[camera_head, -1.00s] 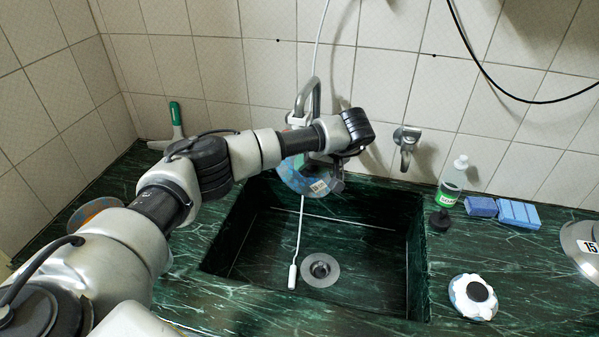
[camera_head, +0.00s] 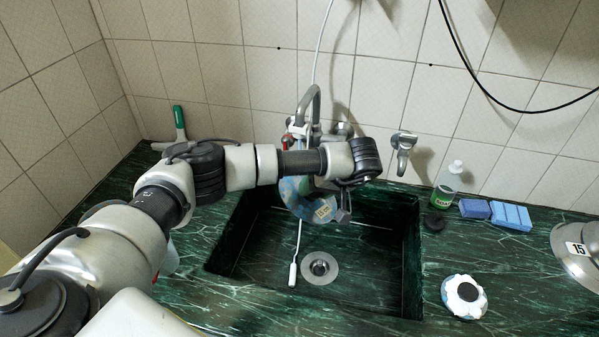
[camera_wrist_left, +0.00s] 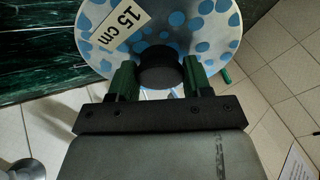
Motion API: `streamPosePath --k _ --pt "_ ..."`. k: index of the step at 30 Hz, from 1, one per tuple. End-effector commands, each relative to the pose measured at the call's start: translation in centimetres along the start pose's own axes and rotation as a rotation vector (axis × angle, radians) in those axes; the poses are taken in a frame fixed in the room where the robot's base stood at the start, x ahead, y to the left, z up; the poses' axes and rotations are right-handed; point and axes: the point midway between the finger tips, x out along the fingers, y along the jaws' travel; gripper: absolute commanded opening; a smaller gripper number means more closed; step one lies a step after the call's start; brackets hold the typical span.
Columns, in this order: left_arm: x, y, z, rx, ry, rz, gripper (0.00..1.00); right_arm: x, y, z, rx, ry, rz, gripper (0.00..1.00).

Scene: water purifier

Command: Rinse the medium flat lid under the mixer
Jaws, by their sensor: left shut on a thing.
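The flat lid (camera_head: 298,196), pale with blue dots and a "15" label, hangs tilted steeply over the sink, just below the mixer (camera_head: 309,104). The wrist view shows the lid (camera_wrist_left: 203,45) close up, with a "15 cm" label and a dark round knob (camera_wrist_left: 159,70). My left gripper (camera_wrist_left: 159,79) is shut on this knob; in the head view my wrist partly hides the lid. I cannot see water running from the mixer. My right gripper is out of view.
The dark green sink (camera_head: 375,295) has a drain (camera_head: 319,268) and a thin white stick (camera_head: 295,255). To its right are a small lid (camera_head: 464,297), a bottle (camera_head: 447,186), blue sponges (camera_head: 511,215) and a metal lid (camera_head: 577,248). A wall tap (camera_head: 403,150) sits behind.

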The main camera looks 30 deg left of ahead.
Motion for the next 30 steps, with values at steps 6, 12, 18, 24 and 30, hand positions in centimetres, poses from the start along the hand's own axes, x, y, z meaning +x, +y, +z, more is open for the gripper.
streamPosePath --k 6,12,18,24,30 --pt "-0.9 -0.3 1.6 0.002 0.000 0.001 0.24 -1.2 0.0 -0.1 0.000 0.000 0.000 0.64" --pt "-1.4 -0.5 3.1 0.002 -0.001 0.000 0.24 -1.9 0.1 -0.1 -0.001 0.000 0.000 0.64" --pt "-1.6 -0.5 3.8 0.000 0.000 0.000 0.24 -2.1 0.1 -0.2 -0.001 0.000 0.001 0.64" --pt "-1.6 -0.5 3.9 -0.001 0.000 0.000 0.24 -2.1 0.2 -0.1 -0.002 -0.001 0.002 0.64" --pt "-1.6 -0.5 3.9 -0.001 0.000 0.000 0.24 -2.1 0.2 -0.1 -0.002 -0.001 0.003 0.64"
